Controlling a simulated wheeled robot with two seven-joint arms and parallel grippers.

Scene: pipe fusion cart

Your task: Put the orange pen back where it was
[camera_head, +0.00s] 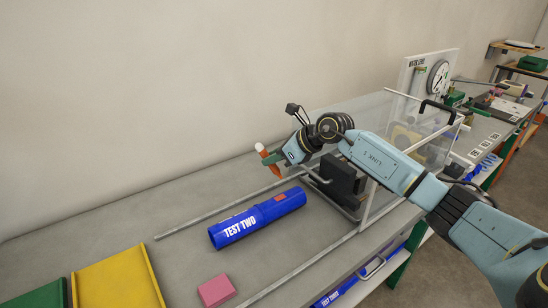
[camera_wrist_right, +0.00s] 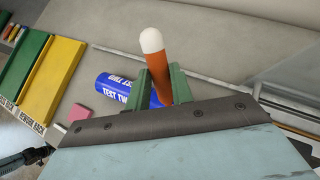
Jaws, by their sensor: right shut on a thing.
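The orange pen (camera_head: 265,153) has a white tip and is held in the air over the bench, above and behind the blue pipe. My right gripper (camera_head: 270,159) is shut on it with its green fingers. In the right wrist view the pen (camera_wrist_right: 158,68) sticks up from between the fingers (camera_wrist_right: 163,88), white end outward, slightly tilted. Its other end is partly hidden by the fingers in that view.
The blue pipe (camera_head: 257,217) marked TEST TWO lies between two grey rails. A pink block (camera_head: 216,290), a yellow tray (camera_head: 118,280) and a green tray (camera_head: 38,295) are at the front left. A clear-walled enclosure (camera_head: 385,160) stands beside my right arm. The back left bench is clear.

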